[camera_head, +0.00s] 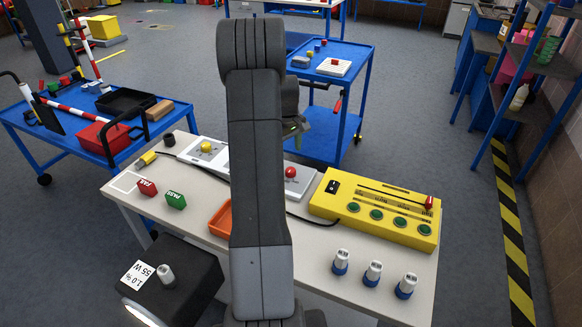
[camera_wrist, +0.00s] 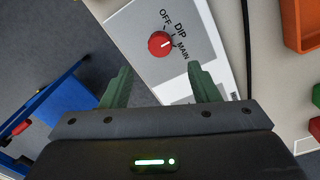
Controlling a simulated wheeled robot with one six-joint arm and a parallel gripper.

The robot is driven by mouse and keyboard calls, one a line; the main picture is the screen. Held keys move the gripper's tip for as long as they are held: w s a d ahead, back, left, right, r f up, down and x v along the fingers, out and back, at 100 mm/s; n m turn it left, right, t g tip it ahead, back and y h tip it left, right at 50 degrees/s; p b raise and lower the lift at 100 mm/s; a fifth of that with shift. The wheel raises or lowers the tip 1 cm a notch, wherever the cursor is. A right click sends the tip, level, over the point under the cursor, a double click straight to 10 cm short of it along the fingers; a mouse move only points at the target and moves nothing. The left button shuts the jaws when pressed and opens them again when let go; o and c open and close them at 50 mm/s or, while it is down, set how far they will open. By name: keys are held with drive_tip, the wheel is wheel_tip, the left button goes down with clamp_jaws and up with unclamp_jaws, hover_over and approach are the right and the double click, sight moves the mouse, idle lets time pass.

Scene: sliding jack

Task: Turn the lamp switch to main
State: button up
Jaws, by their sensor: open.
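The lamp switch is a round red knob (camera_wrist: 160,43) on a light grey panel (camera_wrist: 207,42), with the labels OFF, DIP and MAIN around its right side. A short white mark on the knob faces right, towards the labels; I cannot tell exactly which label it meets. In the head view the red knob (camera_head: 291,172) shows just right of my arm, which hides part of its panel. My gripper (camera_wrist: 160,74) is open and empty, its green fingers apart. The knob lies beyond the fingertips, roughly in line with the gap between them.
The white table also holds a panel with a yellow knob (camera_head: 206,147), a yellow box with green buttons (camera_head: 385,212), an orange tray (camera_head: 221,219), red and green blocks, and several blue-and-white bottles. A blue cart (camera_head: 345,62) stands behind. A black cable crosses the table.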

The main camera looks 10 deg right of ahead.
sight(291, 172)
wheel_tip(291, 172, down, 9)
drive_tip(key=shift+w+d+r, duration=0.1)
drive_tip(key=shift+d, duration=0.05)
drive_tip(key=c, duration=1)
